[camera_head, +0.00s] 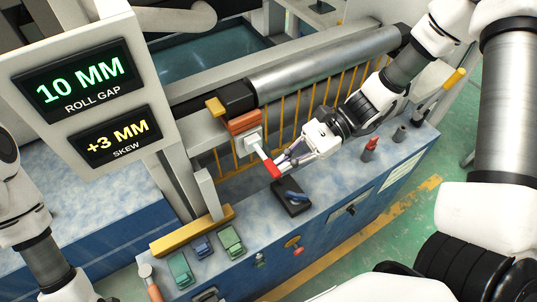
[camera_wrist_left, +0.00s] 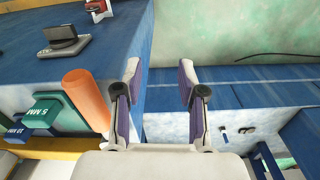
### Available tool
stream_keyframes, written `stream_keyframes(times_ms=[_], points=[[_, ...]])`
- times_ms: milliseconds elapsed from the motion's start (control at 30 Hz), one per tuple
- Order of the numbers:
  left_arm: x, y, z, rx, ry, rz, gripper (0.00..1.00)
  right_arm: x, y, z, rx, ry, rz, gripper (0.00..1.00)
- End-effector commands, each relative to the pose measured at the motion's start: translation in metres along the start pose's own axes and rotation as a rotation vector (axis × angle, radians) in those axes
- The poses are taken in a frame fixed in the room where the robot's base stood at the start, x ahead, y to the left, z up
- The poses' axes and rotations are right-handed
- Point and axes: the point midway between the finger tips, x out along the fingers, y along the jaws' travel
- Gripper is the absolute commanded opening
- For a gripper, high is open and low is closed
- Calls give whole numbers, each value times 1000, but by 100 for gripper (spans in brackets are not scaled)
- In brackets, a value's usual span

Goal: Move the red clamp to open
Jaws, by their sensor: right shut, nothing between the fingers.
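The red clamp shows as a red-tipped handle (camera_head: 272,168) on a pale lever that runs down from a white block (camera_head: 250,140) below the roller's end. My right gripper (camera_head: 286,161) is shut and empty, just right of the red tip. I cannot tell whether it touches the handle. My left gripper (camera_wrist_left: 160,70) is open and empty in the left wrist view, above the bench's front edge. In the head view only the left arm shows, at the lower left.
Green and blue gauge blocks (camera_head: 205,247) and an orange-handled tool (camera_head: 151,284) lie at the near end. A red-topped post (camera_head: 370,148) stands right. A display (camera_head: 90,85) reads 10 MM and +3 MM.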

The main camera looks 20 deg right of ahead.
Motion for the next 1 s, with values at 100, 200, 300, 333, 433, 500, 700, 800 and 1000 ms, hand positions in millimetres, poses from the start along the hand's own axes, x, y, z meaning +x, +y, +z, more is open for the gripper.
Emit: stream_keyframes(times_ms=[100,200,300,333,433,500,700,800,1000], points=[[-1,0,0,0,0,0,40,0,0,1,-1,-1,0,0],[-1,0,0,0,0,0,40,0,0,1,-1,-1,0,0],[-1,0,0,0,0,0,40,0,0,1,-1,-1,0,0],[-1,0,0,0,0,0,40,0,0,1,-1,-1,0,0],[-1,0,0,0,0,0,40,0,0,1,-1,-1,0,0],[-1,0,0,0,0,0,40,0,0,1,-1,-2,-1,0],[-6,0,0,0,0,0,40,-2,7,4,1,-4,-2,0],[-9,0,0,0,0,0,40,-2,13,5,0,-3,-1,0],[-9,0,0,0,0,0,40,-5,16,5,-2,-6,-2,0]])
